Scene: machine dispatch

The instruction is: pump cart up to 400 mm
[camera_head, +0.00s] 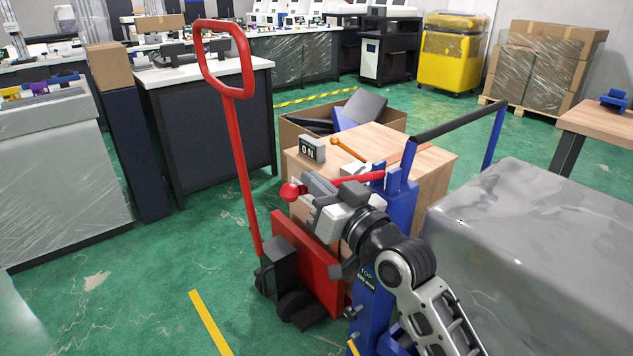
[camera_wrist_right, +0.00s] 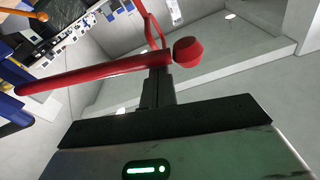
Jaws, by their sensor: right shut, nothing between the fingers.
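The blue cart (camera_head: 402,205) stands upright at lower centre, with a black push bar (camera_head: 460,123) at its top. Its red pump lever (camera_head: 345,181) sticks out left, nearly level, ending in a round red knob (camera_head: 291,192). The lever (camera_wrist_right: 95,75) and knob (camera_wrist_right: 187,52) also show in the right wrist view. My right gripper (camera_head: 309,186) is shut and empty, its fingertips (camera_wrist_right: 158,72) at the lever just inboard of the knob; I cannot tell whether they touch. The cart's deck is hidden, and the small print on its mast is hard to read. My left gripper is out of view.
A red hand truck (camera_head: 239,150) with a tall loop handle stands left of the cart. A grey wrapped block (camera_head: 540,235) fills the right. Green floor is free at left.

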